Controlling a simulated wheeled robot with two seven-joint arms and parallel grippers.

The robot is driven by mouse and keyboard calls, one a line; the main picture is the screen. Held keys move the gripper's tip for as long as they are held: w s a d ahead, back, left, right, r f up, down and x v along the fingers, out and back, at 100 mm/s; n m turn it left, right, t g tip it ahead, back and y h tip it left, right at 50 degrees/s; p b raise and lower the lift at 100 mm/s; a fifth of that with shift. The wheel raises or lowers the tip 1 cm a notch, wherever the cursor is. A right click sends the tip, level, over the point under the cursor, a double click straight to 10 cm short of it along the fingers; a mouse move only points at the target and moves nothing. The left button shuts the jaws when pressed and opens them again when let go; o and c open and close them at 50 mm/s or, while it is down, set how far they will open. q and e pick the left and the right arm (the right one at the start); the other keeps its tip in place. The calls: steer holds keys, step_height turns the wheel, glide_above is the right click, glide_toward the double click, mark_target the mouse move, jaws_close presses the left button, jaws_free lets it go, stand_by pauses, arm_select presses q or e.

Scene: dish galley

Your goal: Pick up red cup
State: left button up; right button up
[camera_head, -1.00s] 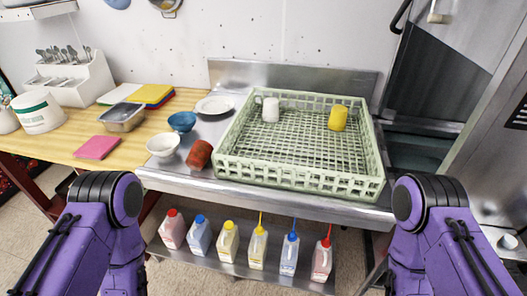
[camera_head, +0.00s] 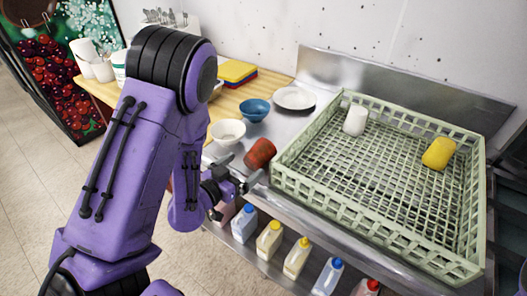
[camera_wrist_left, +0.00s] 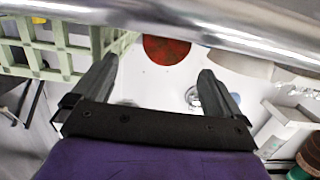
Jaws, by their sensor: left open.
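The red cup (camera_head: 260,153) lies on its side on the steel counter, just left of the green rack. In the left wrist view the red cup (camera_wrist_left: 166,49) shows between the fingers and beyond them, its upper part hidden by the bright counter edge. My left gripper (camera_head: 243,172) is open and empty, at the counter's front edge close to the cup. Its two spread fingers also show in the left wrist view (camera_wrist_left: 156,70). My right gripper is out of view.
The green rack (camera_head: 340,208) holds a white cup (camera_head: 355,120) and a yellow cup (camera_head: 439,153). A white bowl (camera_head: 227,131), a blue bowl (camera_head: 255,109) and a white plate (camera_head: 294,98) stand behind the red cup. Several bottles line the shelf below.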

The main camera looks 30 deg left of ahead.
mark_target(259, 153)
arm_select(q)
steer(key=shift+w+d+f, duration=0.1)
steer(key=shift+w+f, duration=0.1)
steer(key=shift+w, duration=0.35)
steer(key=shift+w+f, duration=0.15)
steer(key=shift+w, duration=0.35)
steer(key=w+p, duration=0.3)
steer(key=w, duration=0.1)
steer(key=shift+w+r, duration=0.1)
steer(key=shift+w, duration=0.1)
steer(key=shift+w+f, duration=0.25)
steer(key=shift+w, duration=0.35)
steer(key=shift+w+f, duration=0.2)
steer(key=shift+w, duration=0.4)
steer(key=shift+w+f, duration=0.1)
steer(key=shift+w, duration=0.05)
steer(key=shift+c, duration=0.7)
steer(key=c, duration=0.9)
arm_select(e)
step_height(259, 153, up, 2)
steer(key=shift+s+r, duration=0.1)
